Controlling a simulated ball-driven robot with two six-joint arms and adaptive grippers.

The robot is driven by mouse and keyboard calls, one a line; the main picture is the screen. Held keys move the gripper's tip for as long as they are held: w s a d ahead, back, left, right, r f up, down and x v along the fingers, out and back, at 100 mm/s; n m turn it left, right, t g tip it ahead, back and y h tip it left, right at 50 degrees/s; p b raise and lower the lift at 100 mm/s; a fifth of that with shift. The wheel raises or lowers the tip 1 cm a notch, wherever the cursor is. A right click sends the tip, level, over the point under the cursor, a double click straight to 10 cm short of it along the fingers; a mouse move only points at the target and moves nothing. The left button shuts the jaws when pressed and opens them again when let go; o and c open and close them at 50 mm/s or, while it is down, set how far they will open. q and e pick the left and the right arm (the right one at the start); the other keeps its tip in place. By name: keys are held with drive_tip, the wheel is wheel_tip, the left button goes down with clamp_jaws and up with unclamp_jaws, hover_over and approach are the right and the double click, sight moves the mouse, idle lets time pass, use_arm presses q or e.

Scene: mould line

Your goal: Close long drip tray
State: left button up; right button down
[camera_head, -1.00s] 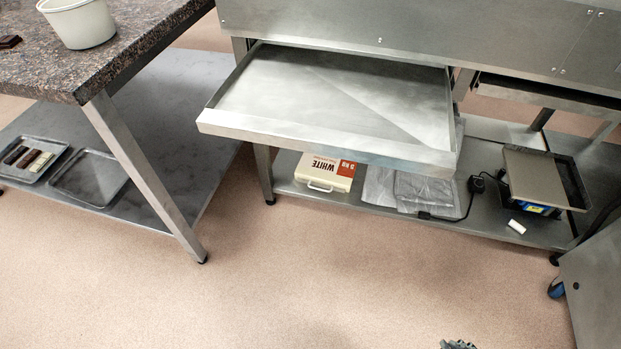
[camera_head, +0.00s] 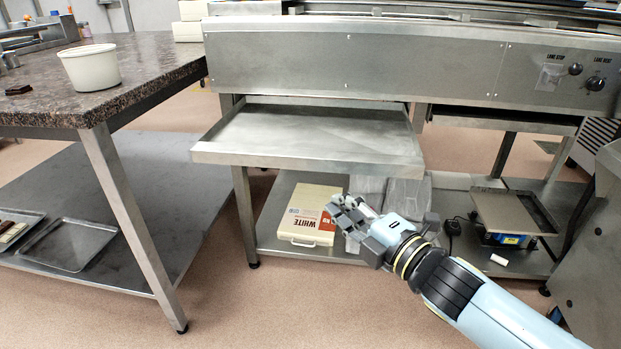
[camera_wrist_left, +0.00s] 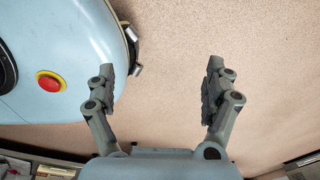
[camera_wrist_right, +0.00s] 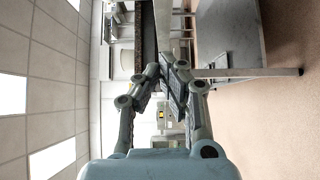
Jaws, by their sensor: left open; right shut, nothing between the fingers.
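The long drip tray (camera_head: 310,136) is a wide, shallow metal tray under the steel mould line. It is slid out toward me, with its front lip (camera_head: 300,160) well forward of the frame. My right gripper (camera_head: 340,204) is below the tray's front lip, a little right of its middle, and apart from it in the picture. It is shut and empty, and its closed fingers also show in the right wrist view (camera_wrist_right: 165,75). My left gripper (camera_wrist_left: 162,75) is open and empty over bare floor in the left wrist view. It is not in the head view.
A second tray (camera_head: 500,120) sits pushed in at right. On the lower shelf are a white box (camera_head: 308,215), grey bags (camera_head: 405,195) and a scale (camera_head: 512,212). A granite table (camera_head: 110,85) with a white tub (camera_head: 90,68) stands left. The floor between is clear.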

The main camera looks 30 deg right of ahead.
approach(301, 161)
drive_tip(key=w+a, duration=0.2)
drive_tip(key=a, duration=0.1)
drive_tip(key=w+d, duration=0.2)
drive_tip(key=shift+w+f, duration=0.15)
drive_tip(key=shift+w, duration=0.2)
use_arm(q)
drive_tip(key=shift+s+a+r, duration=0.2)
drive_tip(key=shift+s, duration=0.5)
use_arm(e)
drive_tip(key=shift+w, duration=0.1)
